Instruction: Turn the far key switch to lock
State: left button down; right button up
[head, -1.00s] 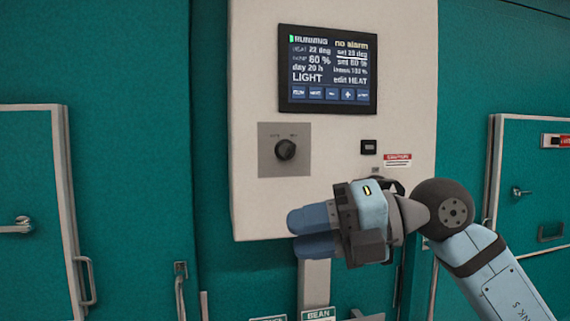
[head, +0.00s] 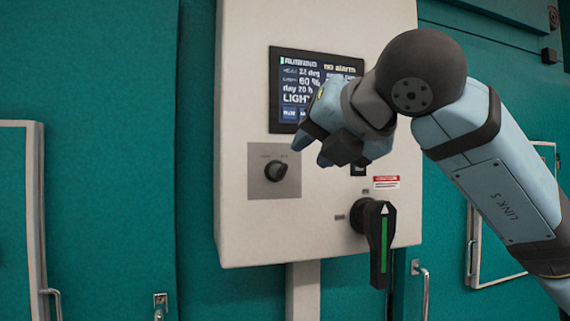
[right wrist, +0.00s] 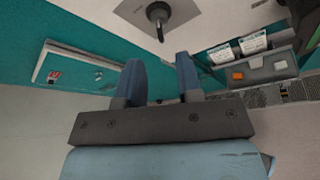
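A dark round switch (head: 277,171) sits on a square grey plate (head: 258,184) on the pale control cabinet. Its two small labels are too blurred to read, and I cannot tell whether it is the far key switch. It also shows at the top of the right wrist view (right wrist: 158,13), beyond the fingertips. My right gripper (head: 312,143) is up and to the right of the switch in the head view, apart from it. Its two blue fingers (right wrist: 158,65) are spread with nothing between them. My left gripper is not in view.
A display screen (head: 288,80) is partly hidden by my right arm. A black handle with a green stripe (head: 383,240) juts from the cabinet's lower right (head: 250,235). Teal walls with doors stand around. A box with an orange button (right wrist: 238,76) shows at right.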

aim_at(285, 166)
jog(key=p+x, duration=0.1)
jog(key=x, duration=0.8)
jog(key=shift+s, duration=0.1)
jog(key=c, duration=0.6)
